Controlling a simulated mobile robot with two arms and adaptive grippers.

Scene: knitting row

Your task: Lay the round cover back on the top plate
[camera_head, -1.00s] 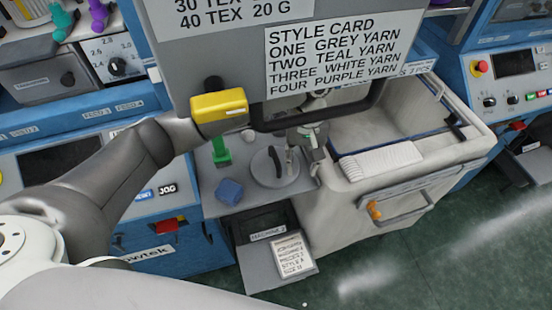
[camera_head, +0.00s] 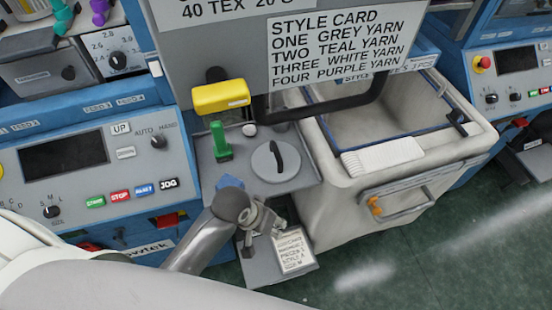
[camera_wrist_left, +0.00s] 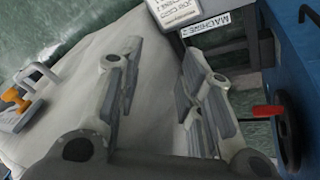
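The round cover (camera_head: 266,167), a grey disc with a dark upright handle, lies on the grey top plate (camera_head: 213,178). It looks flat; I cannot tell whether it is fully seated. The cover is not visible in that view. My right gripper is in neither view.
A green post (camera_head: 220,142) and a small white round piece (camera_head: 249,130) are on the plate. A red lever (camera_wrist_left: 267,110) is near the gripper.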

